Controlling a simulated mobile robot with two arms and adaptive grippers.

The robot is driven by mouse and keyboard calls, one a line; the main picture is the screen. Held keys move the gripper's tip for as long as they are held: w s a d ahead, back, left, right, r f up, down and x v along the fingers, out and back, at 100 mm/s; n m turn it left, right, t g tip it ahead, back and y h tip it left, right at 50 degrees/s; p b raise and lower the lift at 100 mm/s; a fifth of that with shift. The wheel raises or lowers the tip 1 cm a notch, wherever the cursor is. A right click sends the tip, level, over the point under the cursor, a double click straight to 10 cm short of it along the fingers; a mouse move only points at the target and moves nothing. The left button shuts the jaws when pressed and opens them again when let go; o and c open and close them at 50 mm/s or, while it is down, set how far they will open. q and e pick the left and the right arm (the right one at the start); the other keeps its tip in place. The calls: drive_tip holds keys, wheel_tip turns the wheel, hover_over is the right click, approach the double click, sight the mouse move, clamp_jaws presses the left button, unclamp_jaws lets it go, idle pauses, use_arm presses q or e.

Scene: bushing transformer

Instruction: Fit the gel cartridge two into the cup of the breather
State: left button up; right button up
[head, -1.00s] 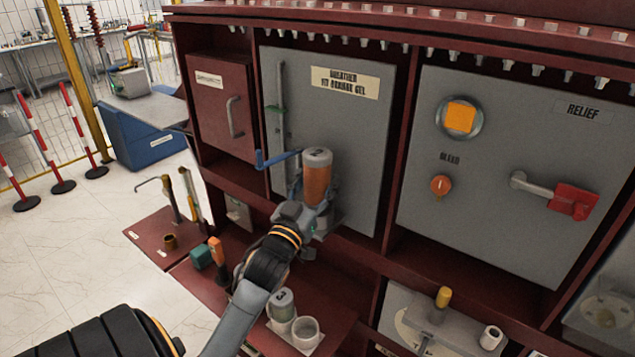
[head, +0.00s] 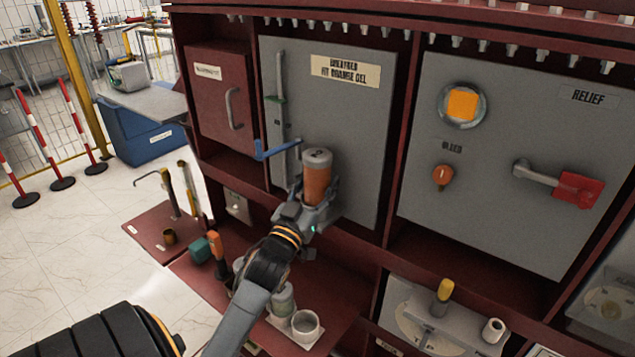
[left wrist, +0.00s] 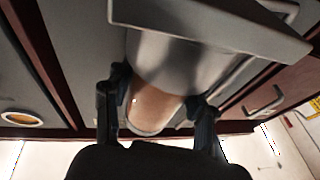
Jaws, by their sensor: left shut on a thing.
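The gel cartridge (head: 317,180), an orange cylinder with a grey top, stands upright in front of the breather door (head: 345,120), which is labelled for orange gel. My left gripper (head: 318,208) is shut around its lower part. In the left wrist view the two fingers (left wrist: 160,105) flank the orange body (left wrist: 155,105). A wider grey cylinder, which looks like the breather cup (left wrist: 172,62), adjoins the orange body beside a grey plate. I cannot tell how deep the cartridge sits in it. My right gripper is out of view.
A blue lever (head: 278,150) is just left of the cartridge. Below, a shelf holds a grey-green cartridge (head: 282,302) and an empty white cup (head: 306,326). A red relief handle (head: 577,189) and an orange bleed knob (head: 442,178) are to the right.

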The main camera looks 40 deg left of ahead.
use_arm(q)
drive_tip(key=shift+f+b, duration=0.75)
drive_tip(key=shift+f, duration=0.35)
drive_tip(key=o, duration=1.4)
drive_tip(key=shift+o, duration=0.2)
drive_tip(key=shift+f, duration=0.1)
drive_tip(key=v, duration=1.2)
